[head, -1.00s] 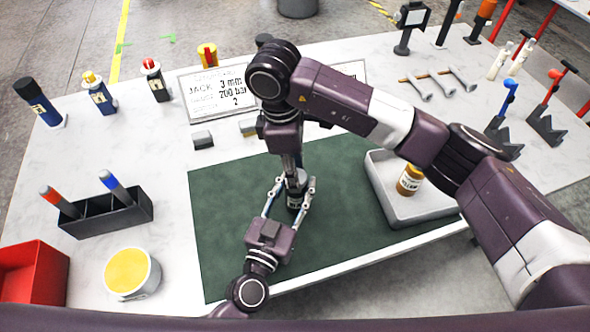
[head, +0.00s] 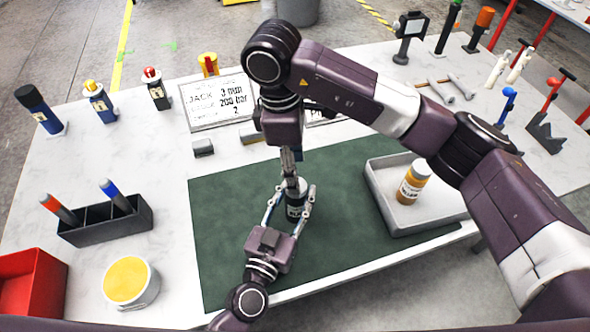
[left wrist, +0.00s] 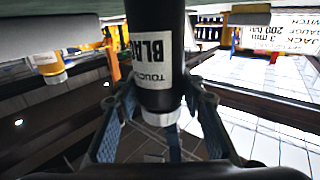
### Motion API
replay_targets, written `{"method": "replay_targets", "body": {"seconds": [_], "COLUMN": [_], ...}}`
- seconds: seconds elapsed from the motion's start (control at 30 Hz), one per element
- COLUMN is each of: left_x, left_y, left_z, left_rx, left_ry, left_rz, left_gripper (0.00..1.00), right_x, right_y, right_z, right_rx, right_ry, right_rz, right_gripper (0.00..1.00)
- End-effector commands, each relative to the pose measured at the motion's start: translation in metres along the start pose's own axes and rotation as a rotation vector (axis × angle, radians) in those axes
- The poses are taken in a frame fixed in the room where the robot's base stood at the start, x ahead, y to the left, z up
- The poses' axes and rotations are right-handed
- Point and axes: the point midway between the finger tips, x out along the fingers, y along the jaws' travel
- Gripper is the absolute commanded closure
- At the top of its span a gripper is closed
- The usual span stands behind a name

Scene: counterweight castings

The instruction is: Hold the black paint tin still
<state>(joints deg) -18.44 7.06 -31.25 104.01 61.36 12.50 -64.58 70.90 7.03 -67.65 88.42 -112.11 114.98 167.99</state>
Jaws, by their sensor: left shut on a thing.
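The black paint tin (head: 295,211) stands on the green mat, a dark cylinder with a pale label. In the left wrist view the tin (left wrist: 152,60) appears inverted and its label reads BLACK. My left gripper (head: 294,190) is shut on the tin, one finger on each side. In the left wrist view its fingers (left wrist: 165,102) flank the tin closely. My right gripper (head: 290,168) points down from above, its fingertips at the top of the tin. Its wrist hides part of it, and whether its fingers are open or shut is unclear.
A black holder with pens (head: 105,222), a yellow-topped tub (head: 131,281) and a red bin (head: 32,285) are at left.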

Motion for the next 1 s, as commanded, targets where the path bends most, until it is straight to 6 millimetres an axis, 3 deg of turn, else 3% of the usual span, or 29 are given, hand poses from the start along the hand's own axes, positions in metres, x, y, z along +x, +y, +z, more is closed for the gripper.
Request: {"method": "replay_targets", "body": {"seconds": [0.23, 0.37, 1.0], "left_x": [0.000, 0.000, 0.000], "left_y": [0.001, 0.001, 0.001], "left_z": [0.001, 0.001, 0.001], "left_rx": [-0.001, -0.001, -0.001], "left_ry": [-0.002, -0.002, -0.002], "left_rz": [0.001, 0.001, 0.002], "left_gripper": [1.00, 1.00, 1.00], "right_x": [0.000, -0.001, -0.012], "right_y": [0.000, 0.001, 0.003], "right_z": [0.000, 0.001, 0.001], "right_rx": [-0.037, -0.169, -1.357], "right_ry": [0.001, 0.005, 0.031], "right_rz": [0.001, 0.004, 0.042], "right_gripper": [0.51, 0.51, 0.51]}}
